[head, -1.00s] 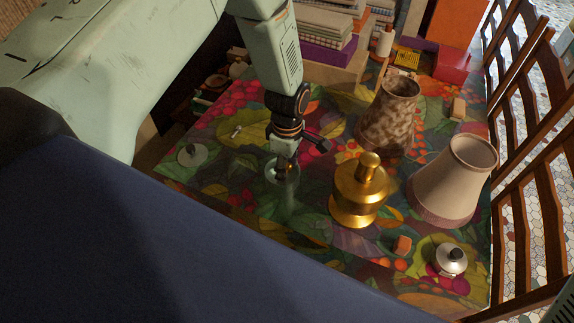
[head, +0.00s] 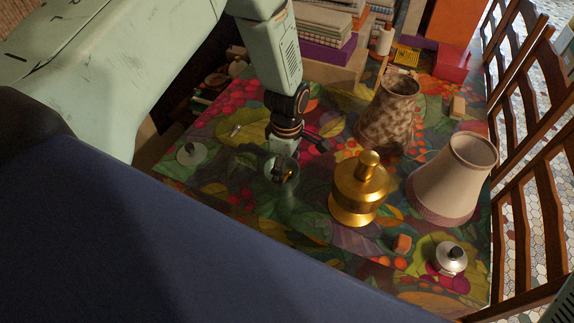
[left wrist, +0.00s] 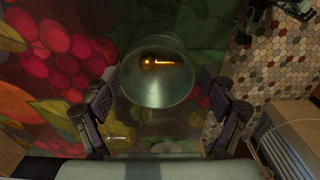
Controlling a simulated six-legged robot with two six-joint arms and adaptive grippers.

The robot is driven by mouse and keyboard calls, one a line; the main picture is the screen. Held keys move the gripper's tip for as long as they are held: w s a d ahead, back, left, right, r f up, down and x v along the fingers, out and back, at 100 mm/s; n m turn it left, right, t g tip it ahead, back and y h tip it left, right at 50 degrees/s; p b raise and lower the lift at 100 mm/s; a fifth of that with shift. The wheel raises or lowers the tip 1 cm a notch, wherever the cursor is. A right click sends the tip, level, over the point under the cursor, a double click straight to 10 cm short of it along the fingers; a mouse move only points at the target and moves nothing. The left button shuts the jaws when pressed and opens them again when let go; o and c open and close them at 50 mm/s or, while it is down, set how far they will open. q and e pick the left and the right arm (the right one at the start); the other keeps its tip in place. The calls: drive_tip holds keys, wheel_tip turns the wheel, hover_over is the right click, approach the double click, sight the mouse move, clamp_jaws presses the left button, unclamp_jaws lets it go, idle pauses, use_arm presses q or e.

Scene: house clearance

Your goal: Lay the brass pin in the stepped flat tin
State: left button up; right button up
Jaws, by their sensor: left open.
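The brass pin (left wrist: 160,62), with a round head at its left end, lies inside a round, see-through greenish vessel (left wrist: 158,98) in the left wrist view. The vessel's rim also shows in the head view (head: 290,180). My left gripper (head: 281,172) points down over the vessel; in the wrist view its fingers (left wrist: 158,103) are spread on either side, open and holding nothing. A flat round grey-green piece (head: 191,153) with a raised centre, at the table's left, looks like the stepped flat tin.
A brass canister (head: 360,192) stands close right of my left gripper. A small pale piece (head: 236,130) lies left of the gripper.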

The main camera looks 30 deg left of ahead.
use_arm(q)
drive_tip(key=shift+o, duration=1.7)
drive_tip(key=shift+d, duration=0.1)
drive_tip(key=shift+r, duration=0.1)
drive_tip(key=shift+r+p, duration=0.55)
drive_tip(key=shift+p, duration=0.1)
wheel_tip(320, 180, up, 3)
drive_tip(key=shift+r+p, duration=0.1)
drive_tip(key=shift+p, duration=1.15)
wheel_tip(320, 180, up, 3)
drive_tip(key=shift+f+p, duration=0.2)
drive_tip(key=shift+p, duration=0.95)
